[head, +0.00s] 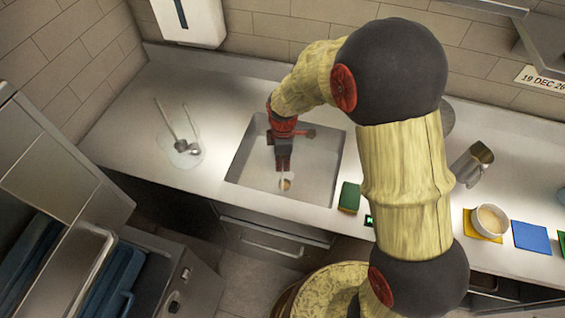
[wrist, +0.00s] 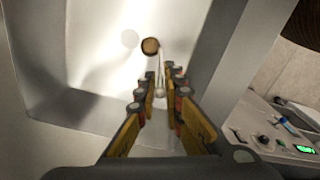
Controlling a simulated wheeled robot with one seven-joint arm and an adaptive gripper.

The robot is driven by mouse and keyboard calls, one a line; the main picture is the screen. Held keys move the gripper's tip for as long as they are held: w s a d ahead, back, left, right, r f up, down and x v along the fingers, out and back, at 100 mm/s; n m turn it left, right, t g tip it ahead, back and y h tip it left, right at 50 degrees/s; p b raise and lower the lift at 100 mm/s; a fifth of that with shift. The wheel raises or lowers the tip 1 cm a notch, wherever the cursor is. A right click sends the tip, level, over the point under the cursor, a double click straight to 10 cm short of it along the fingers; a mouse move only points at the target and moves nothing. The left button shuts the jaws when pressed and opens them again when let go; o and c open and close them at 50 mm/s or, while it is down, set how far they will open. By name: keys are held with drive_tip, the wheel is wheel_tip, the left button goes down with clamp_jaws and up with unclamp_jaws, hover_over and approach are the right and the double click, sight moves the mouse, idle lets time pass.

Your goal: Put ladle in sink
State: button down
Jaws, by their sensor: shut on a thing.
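The sink (head: 318,180) is a square metal basin set into the counter. My gripper (head: 283,168) reaches down over it, inside its outline. The gripper is shut on the thin handle of a ladle (head: 286,184), whose small round bowl hangs below the fingers. In the wrist view my gripper (wrist: 160,88) has the handle between its fingertips, and the ladle's brownish bowl (wrist: 150,46) shows beyond them over the sink floor. The sink also fills much of the wrist view (wrist: 85,60). I cannot tell whether the bowl touches the sink floor.
Two more ladles (head: 193,147) lie on a clear plate on the counter to the left. A green sponge (head: 349,197) lies at the sink's right edge. Farther right are a metal container (head: 472,162), a white bowl (head: 489,221) on a yellow mat and a blue mat (head: 531,237).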

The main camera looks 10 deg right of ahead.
drive_tip(key=shift+f, duration=0.15)
drive_tip(key=c, duration=1.9)
unclamp_jaws()
wheel_tip(320, 180, up, 13)
drive_tip(key=p, duration=0.2)
drive_tip(key=s+d+r+m+t, duration=0.1)
drive_tip(key=s+d+r+m, duration=0.35)
drive_tip(key=r, duration=0.25)
drive_tip(key=s+d+r+m+t, duration=0.2)
drive_tip(key=s+d+r+m, duration=0.15)
drive_tip(key=s+r, duration=0.2)
drive_tip(key=s+d+r+m, duration=0.1)
drive_tip(key=s+m, duration=0.2)
drive_tip(key=s, duration=0.1)
drive_tip(key=s+d+r+m+t, duration=0.1)
drive_tip(key=s+d+r+m, duration=0.1)
drive_tip(key=s+m, duration=0.1)
drive_tip(key=s+d+r+m+t, duration=0.1)
drive_tip(key=s+d+r+m, duration=0.1)
drive_tip(key=s, duration=0.3)
drive_tip(key=shift+m, duration=0.6)
